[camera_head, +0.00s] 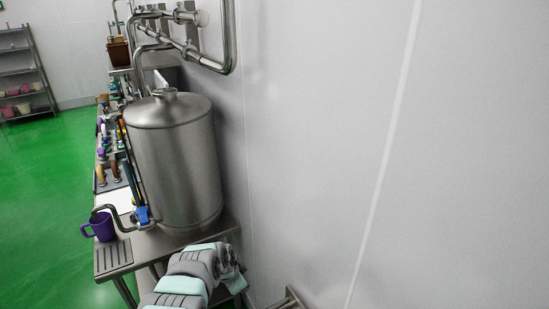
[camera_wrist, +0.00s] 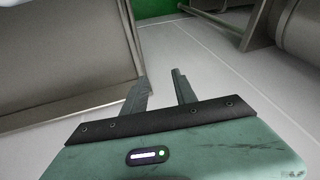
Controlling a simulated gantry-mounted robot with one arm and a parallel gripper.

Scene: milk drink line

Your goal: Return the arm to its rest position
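My arm (camera_head: 190,280) shows at the bottom of the head view, folded beside the steel table, below the large steel tank. Its gripper end is not clearly visible there. In the wrist view, my gripper (camera_wrist: 162,84) has its two dark fingers apart with a gap between them. Nothing is held between the fingers. Beyond them is a pale wall or panel surface.
A steel tank (camera_head: 175,160) stands on the steel table (camera_head: 180,243) by the wall. A shelf rack (camera_head: 22,75) stands far left. Green floor (camera_head: 45,200) is open at left.

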